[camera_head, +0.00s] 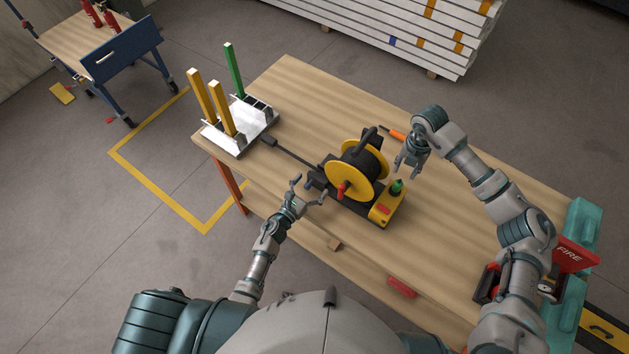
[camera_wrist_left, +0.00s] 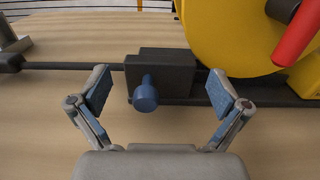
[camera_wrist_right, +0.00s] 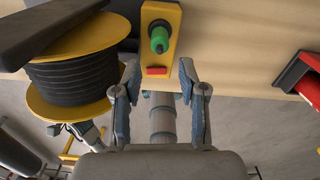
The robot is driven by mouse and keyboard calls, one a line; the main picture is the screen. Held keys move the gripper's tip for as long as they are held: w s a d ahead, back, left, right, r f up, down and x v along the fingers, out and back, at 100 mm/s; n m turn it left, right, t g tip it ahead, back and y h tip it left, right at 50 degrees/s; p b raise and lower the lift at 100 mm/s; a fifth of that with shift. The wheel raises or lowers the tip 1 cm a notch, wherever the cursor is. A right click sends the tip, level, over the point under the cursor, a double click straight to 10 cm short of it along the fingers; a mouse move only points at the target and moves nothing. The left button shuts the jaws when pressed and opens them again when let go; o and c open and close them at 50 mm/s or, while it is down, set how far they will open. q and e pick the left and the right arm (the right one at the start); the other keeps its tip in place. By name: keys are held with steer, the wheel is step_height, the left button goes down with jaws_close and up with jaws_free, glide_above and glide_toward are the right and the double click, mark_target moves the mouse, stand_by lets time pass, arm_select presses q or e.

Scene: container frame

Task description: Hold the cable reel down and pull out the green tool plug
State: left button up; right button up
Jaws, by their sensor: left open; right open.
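The cable reel (camera_head: 349,184) has yellow flanges, black cable, a black handle and a red crank knob, and stands on a dark base on the table. The green tool plug (camera_head: 397,187) sits upright in the yellow block at the base's right end; it also shows in the right wrist view (camera_wrist_right: 159,40). My left gripper (camera_head: 310,187) is open and empty at the base's left end, its fingers either side of a blue knob (camera_wrist_left: 146,97) in the left wrist view. My right gripper (camera_head: 408,168) is open and empty above and behind the plug, apart from it.
A white rack (camera_head: 232,137) with yellow and green posts stands at the table's left end. An orange-handled tool (camera_head: 392,134) lies behind the reel. A red FIRE box (camera_head: 574,254) and teal case (camera_head: 581,225) are at the right. The table (camera_head: 300,90) is clear behind.

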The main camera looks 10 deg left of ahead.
arm_select(q)
steer(key=shift+x, duration=0.8)
